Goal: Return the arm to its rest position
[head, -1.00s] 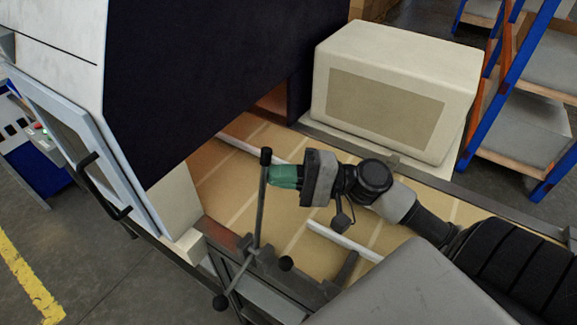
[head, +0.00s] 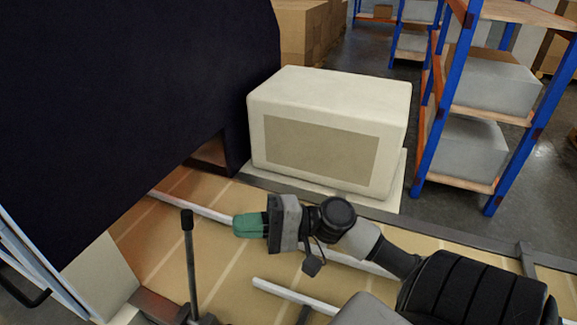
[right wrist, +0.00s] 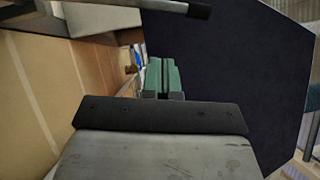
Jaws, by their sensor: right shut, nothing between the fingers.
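My right gripper (head: 240,226) has green fingers and points left over the tan slatted bed of the machine in the head view. Its fingers are together with nothing between them. In the right wrist view the green fingers (right wrist: 162,76) also show side by side, with the dark machine panel (right wrist: 225,70) beyond them. The right arm (head: 360,240) reaches in from the lower right. My left gripper is not in view. No filter cartridge can be clearly made out.
A dark machine housing (head: 130,100) fills the left. A cream box-shaped unit (head: 330,95) stands behind the arm. A black-knobbed lever (head: 189,255) stands left of the gripper. Blue and orange shelving (head: 455,90) is at right. Open floor (head: 395,90) lies between unit and shelving.

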